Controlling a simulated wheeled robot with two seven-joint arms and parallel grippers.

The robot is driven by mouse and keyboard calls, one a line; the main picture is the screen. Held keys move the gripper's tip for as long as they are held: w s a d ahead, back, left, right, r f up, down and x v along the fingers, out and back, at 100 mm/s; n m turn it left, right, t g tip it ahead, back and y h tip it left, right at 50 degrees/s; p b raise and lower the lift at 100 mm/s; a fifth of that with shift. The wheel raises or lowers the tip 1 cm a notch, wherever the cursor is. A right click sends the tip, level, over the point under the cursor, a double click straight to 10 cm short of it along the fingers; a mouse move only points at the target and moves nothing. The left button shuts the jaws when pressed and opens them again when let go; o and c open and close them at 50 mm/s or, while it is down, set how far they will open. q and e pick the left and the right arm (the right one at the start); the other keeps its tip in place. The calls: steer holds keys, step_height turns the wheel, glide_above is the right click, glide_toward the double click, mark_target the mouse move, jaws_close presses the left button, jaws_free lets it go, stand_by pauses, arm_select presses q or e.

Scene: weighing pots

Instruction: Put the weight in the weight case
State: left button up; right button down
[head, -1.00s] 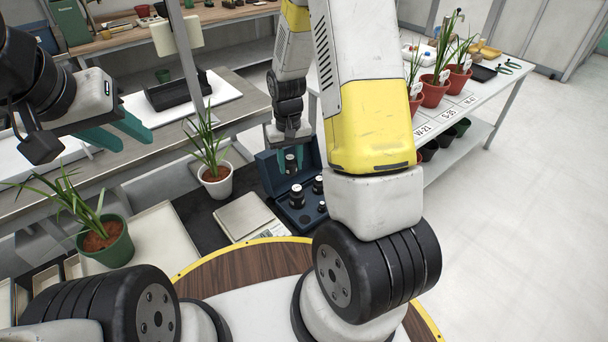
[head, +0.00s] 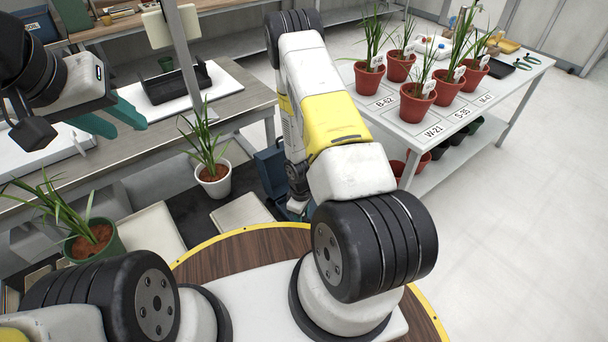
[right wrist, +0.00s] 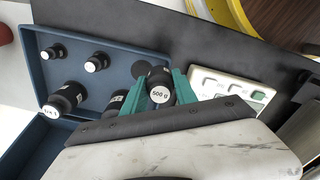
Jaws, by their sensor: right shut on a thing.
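In the right wrist view my right gripper (right wrist: 160,91) is shut on a black weight (right wrist: 160,86) with a white "500 g" label. The blue weight case (right wrist: 125,56) lies open at the left of that view, with several black weights (right wrist: 66,98) in it. The held weight is at or over the case's edge; I cannot tell its height. In the head view my right arm hides the held weight and most of the case (head: 272,170). My left gripper (head: 132,132) is open and empty, up at the left.
A white-potted plant (head: 213,180) stands left of the case, and a green-potted plant (head: 95,240) is further left. Several red-potted plants (head: 418,102) stand on the white table at the right.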

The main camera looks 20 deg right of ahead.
steer(key=w+d, duration=0.6)
steer(key=w+d+f, duration=0.1)
steer(key=w+d, duration=0.2)
steer(key=w, duration=0.1)
steer(key=shift+f, duration=1.85)
steer(key=shift+f, duration=0.1)
steer(key=c, duration=1.3)
jaws_free()
steer(key=shift+s, duration=0.1)
steer(key=shift+o, duration=0.2)
